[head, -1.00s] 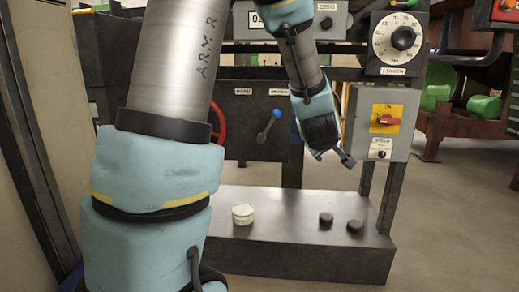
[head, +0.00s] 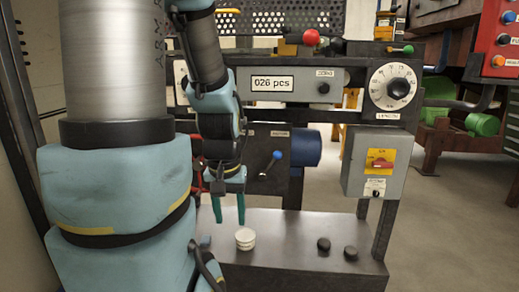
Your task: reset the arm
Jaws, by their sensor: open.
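My gripper (head: 230,208) hangs at the end of my arm, left of the middle in the head view. Its two teal fingers point down, apart and empty, above the left part of the dark metal bench (head: 290,262). A white round stack (head: 245,239) stands on the bench just below and right of the fingers, not touched. My upper arm fills the left side of the view and hides what is behind it.
Two dark knobs (head: 323,244) (head: 350,253) sit on the bench. Behind stand a counter panel (head: 284,85) reading 026 pcs, a dial (head: 396,88), a blue-knobbed lever (head: 271,165) and a grey box with a red switch (head: 381,164).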

